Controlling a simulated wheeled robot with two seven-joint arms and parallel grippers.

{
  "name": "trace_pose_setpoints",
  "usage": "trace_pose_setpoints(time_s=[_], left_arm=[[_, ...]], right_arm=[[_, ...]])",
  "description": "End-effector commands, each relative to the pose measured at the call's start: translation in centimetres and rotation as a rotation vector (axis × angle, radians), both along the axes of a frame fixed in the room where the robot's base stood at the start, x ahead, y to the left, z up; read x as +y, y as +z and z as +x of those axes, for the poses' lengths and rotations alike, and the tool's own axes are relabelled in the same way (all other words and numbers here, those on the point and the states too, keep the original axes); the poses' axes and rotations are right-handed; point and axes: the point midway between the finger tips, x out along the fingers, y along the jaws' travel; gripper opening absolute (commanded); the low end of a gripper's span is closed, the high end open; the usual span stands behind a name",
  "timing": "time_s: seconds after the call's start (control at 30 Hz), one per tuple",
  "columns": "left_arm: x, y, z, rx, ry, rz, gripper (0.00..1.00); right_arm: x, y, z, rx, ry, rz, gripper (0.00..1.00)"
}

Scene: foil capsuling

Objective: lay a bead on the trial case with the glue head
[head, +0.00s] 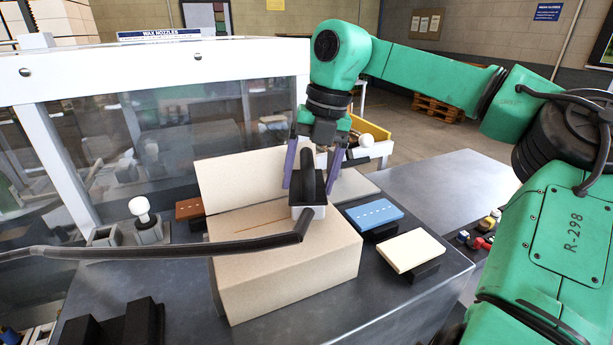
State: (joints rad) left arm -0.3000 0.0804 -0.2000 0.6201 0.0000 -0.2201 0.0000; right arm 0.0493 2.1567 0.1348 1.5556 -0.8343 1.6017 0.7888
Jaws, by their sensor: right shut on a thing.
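The trial case, a tan cardboard box (285,270), stands on the grey table with a flap raised at its back. My right gripper (311,174) comes down over it from behind, its purple fingers on either side of the glue head (308,188). The gripper is shut on the glue head, which is black with a pale block at its lower end. The head is at the box's top, near its middle; I cannot tell whether it touches. A thick black hose (170,250) runs from the head to the left edge. My left gripper is out of view.
A blue pad (374,213) and a cream pad (411,250) sit on black stands right of the box. A red-brown pad (189,208) and a white knob (139,206) stand left. A clear panel in a white frame (150,57) stands behind. A black holder (112,326) is front left.

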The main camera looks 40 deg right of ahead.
Motion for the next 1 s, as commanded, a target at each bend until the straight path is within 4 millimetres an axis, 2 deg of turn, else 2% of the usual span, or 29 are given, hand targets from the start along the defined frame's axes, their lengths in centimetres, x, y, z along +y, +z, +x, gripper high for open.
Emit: trace_pose_setpoints(time_s=[0.23,0.33,0.43,1.0], left_arm=[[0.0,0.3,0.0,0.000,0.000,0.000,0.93],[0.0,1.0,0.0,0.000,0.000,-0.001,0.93],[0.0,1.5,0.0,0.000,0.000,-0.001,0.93],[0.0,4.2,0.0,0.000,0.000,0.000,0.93]], right_arm=[[-0.5,0.0,0.0,0.001,0.003,-0.002,0.02],[-0.6,0.4,-0.1,0.001,0.003,-0.002,0.02],[-0.6,2.2,-0.1,-0.002,0.003,-0.003,0.02],[-1.0,5.0,-0.4,-0.003,0.008,0.000,0.02]])
